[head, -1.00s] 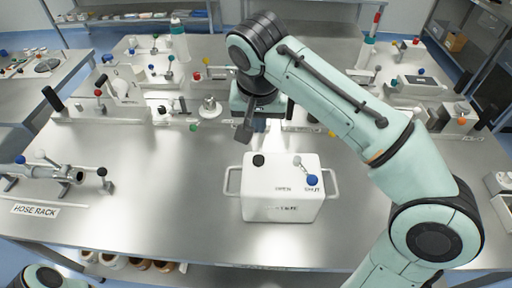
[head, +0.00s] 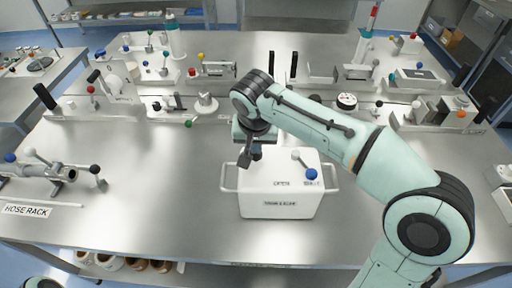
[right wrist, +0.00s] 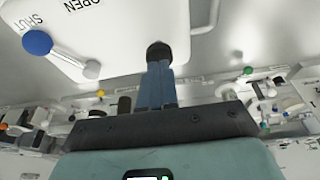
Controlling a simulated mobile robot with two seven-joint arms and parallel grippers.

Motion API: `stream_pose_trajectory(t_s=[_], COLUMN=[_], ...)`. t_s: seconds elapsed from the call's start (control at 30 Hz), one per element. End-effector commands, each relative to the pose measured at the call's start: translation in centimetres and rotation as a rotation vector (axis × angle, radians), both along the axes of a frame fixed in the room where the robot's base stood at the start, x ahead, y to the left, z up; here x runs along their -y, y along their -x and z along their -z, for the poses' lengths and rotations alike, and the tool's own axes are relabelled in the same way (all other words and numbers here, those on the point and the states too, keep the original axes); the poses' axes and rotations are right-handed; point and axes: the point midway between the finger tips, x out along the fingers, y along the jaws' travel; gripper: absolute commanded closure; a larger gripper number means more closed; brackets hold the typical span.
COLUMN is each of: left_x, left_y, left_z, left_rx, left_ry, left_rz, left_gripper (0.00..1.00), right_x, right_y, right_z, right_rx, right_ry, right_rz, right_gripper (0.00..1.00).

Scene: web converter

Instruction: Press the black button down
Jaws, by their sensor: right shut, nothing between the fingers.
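A white box (head: 281,207) with side handles stands on the steel table, with a blue-knobbed lever (head: 311,174) on its top beside printed labels. The black button (right wrist: 158,49) shows in the right wrist view as a dark round knob on the box top, directly at my fingertips. I cannot tell whether they touch it. My left gripper is not in view.
A hose rack (head: 35,172) with levers stands at the left. Several fixtures with coloured knobs line the table behind the box, including a white handwheel (head: 204,106). The table front and the area left of the box are clear.

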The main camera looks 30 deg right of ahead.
Motion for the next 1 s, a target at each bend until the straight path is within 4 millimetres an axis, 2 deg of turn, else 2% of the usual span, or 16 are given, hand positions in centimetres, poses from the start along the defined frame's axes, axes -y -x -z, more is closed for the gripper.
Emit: stream_pose_trajectory(t_s=[0.13,0.47,0.67,1.0], left_x=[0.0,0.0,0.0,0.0], left_y=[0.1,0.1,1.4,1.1], left_z=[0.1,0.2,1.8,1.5], left_rx=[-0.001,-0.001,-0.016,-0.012], left_ry=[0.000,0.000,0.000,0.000], left_rz=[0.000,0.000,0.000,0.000], left_gripper=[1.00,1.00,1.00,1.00], right_x=[0.0,0.0,0.0,0.0], right_y=[0.0,0.0,0.1,0.1], right_z=[0.7,0.8,3.0,3.0], right_rx=[0.000,0.000,-0.003,-0.012], right_ry=[0.001,0.000,0.000,0.000], right_rz=[0.001,0.001,0.002,0.001], right_gripper=[1.00,1.00,1.00,1.00])
